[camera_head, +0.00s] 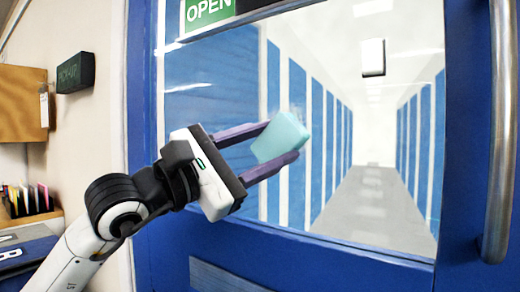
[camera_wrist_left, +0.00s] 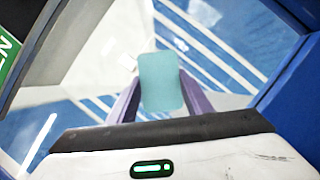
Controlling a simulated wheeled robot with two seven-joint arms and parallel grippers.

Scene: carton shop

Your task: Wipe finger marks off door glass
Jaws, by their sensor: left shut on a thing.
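My left gripper (camera_head: 275,148) comes in from the left in the head view and is shut on a light teal cloth or pad (camera_head: 282,138). The pad sits between the two purple fingers, in front of the door glass (camera_head: 390,130). I cannot tell whether it touches the glass. In the left wrist view the teal pad (camera_wrist_left: 161,82) is held upright between the fingertips. Faint pale smudges (camera_wrist_left: 110,47) show in the left wrist view; I cannot tell whether they are finger marks or reflections. My right gripper is not in view.
A blue door frame (camera_head: 300,262) surrounds the glass, with a long metal handle (camera_head: 501,130) at the right. A green OPEN sign (camera_head: 207,12) hangs at the top.

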